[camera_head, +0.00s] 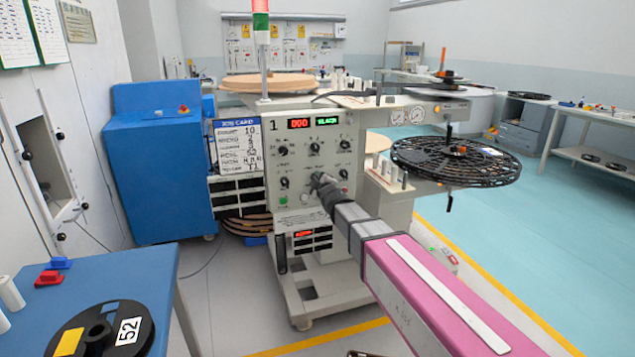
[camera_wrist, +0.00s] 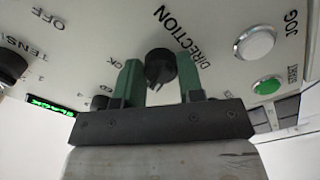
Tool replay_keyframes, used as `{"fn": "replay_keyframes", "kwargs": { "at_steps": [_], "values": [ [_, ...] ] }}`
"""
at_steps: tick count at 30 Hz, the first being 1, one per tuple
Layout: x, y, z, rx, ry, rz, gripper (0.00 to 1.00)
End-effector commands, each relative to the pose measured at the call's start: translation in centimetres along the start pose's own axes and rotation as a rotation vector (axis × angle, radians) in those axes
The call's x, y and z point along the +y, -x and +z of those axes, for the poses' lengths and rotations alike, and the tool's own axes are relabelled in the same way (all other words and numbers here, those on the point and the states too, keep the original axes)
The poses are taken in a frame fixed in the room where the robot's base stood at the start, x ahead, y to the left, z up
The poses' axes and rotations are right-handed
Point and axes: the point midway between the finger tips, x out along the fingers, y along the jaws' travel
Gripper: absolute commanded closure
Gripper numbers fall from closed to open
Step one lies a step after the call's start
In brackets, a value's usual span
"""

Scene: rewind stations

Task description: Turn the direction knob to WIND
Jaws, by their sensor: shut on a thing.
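The direction knob (camera_wrist: 160,64) is a dark round knob on the light grey panel, beside the printed word DIRECTION in the wrist view. My gripper (camera_wrist: 159,82) has its two green fingers on either side of the knob and is shut on it. Which mark the knob points to cannot be read, and no WIND label is legible. In the head view my gripper (camera_head: 323,184) reaches the lower middle of the control panel (camera_head: 333,138) of station 1, and hides the knob there.
Other dark knobs (camera_head: 284,150) sit close by on the panel. A white JOG button (camera_wrist: 255,44) and a green button (camera_wrist: 266,85) are near the knob. A red display (camera_head: 299,123) and a green display (camera_head: 327,120) are lit. A black reel (camera_head: 456,160) juts out at right.

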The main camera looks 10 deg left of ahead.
Motion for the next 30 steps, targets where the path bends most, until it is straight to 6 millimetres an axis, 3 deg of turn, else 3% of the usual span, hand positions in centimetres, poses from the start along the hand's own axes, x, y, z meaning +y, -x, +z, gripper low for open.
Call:
{"fn": "replay_keyframes", "kwargs": {
  "at_steps": [9, 23, 24, 26, 30],
  "values": [
    [-0.01, 0.05, 0.02, -0.001, 0.1, -0.002, 0.88],
    [-0.02, 0.06, 0.02, -0.001, 0.116, -0.002, 0.88],
    [-0.02, 0.06, 0.02, -0.001, 0.116, -0.002, 0.62],
    [-0.02, 0.06, 0.02, -0.001, 0.116, -0.002, 0.42],
    [0.0, 0.04, 0.01, -0.001, 0.114, -0.001, 0.39]
  ]
}}
